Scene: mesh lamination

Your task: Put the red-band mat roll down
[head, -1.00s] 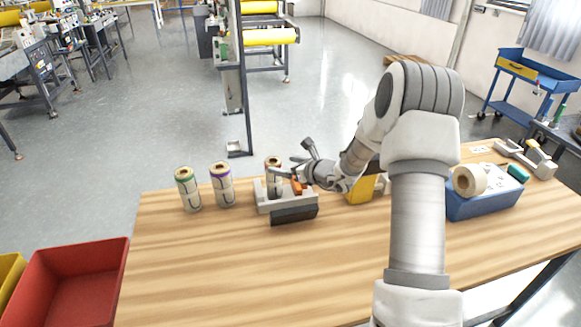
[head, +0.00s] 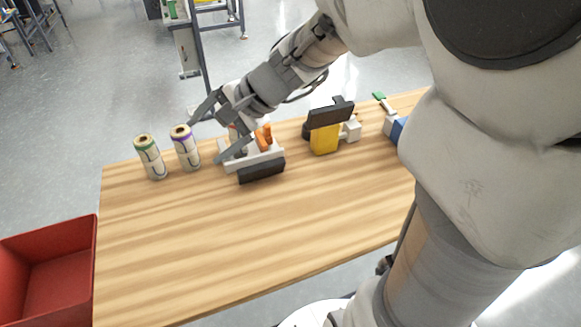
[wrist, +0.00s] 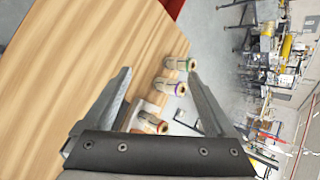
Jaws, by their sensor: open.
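The red-band mat roll (wrist: 150,122) stands at the white fixture (wrist: 135,118) on the wooden table. In the head view my gripper mostly hides it. My gripper (head: 206,139) is open, its fingers spread above the left part of the fixture (head: 265,157). In the wrist view the red-band roll shows between the two fingers (wrist: 160,74), with no finger seen closed on it. A purple-band roll (head: 185,148) and a green-band roll (head: 150,158) stand upright to the left of the fixture.
A dark block (head: 262,171) sits at the fixture's front, with an orange part (head: 264,137) on the fixture. A yellow and black device (head: 325,138) stands to the right. A red bin (head: 50,275) is at the left. The table's front half (head: 220,235) is clear.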

